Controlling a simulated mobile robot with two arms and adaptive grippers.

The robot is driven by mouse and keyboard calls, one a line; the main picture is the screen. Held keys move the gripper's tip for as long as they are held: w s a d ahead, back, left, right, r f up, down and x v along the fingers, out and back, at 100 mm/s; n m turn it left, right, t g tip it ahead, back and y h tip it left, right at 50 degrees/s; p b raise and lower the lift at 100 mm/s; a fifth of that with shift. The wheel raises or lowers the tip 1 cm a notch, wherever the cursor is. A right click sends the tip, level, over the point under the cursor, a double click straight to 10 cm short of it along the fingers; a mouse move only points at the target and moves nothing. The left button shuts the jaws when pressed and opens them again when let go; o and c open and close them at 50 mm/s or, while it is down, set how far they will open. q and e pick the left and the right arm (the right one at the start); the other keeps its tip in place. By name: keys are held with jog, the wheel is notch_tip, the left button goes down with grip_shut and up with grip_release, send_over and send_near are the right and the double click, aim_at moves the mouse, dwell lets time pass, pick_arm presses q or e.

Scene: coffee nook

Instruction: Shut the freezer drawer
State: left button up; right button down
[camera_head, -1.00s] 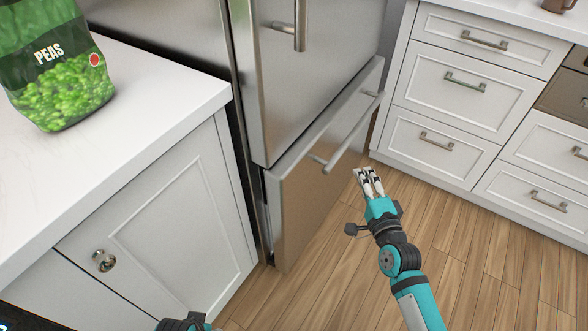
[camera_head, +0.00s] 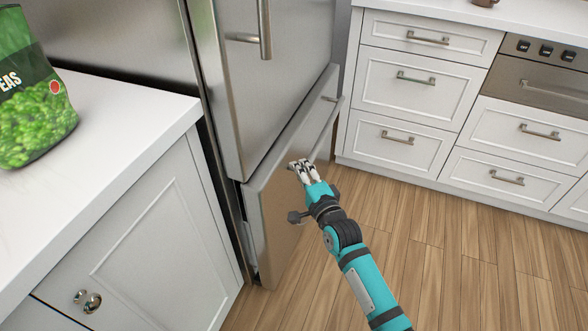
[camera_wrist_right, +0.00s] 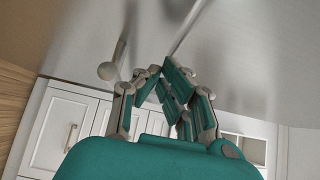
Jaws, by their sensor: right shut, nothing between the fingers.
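The freezer drawer (camera_head: 272,208) is the low steel front under the fridge's upper door. Its front stands a little proud of that door, with a narrow dark gap along its left side, so it is slightly open. Its bar handle (camera_head: 327,130) is partly hidden behind my right gripper. My right gripper (camera_head: 299,166) is shut and empty, its fingertips at the drawer front near the handle; I cannot tell if they touch. The right wrist view shows the closed fingers (camera_wrist_right: 165,75) close to the steel front (camera_wrist_right: 245,60), with a handle end (camera_wrist_right: 108,70) beside them. My left gripper is out of view.
A white counter (camera_head: 120,125) with a bag of peas (camera_head: 35,100) stands left, above a cabinet door with a round knob (camera_head: 88,300). White drawers (camera_head: 410,90) and an oven (camera_head: 535,80) are behind. The wooden floor (camera_head: 440,265) on the right is clear.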

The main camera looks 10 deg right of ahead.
aim_at(280, 166)
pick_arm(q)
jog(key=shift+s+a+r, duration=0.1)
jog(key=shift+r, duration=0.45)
pick_arm(e)
jog(key=shift+w+a, duration=0.5)
jog(key=shift+a, duration=0.3)
jog(key=shift+r, duration=0.1)
jog(key=w+a, duration=0.1)
jog(key=a, duration=0.1)
jog(key=w+a, duration=0.1)
jog(key=shift+w+a, duration=0.2)
jog(key=shift+a, duration=0.15)
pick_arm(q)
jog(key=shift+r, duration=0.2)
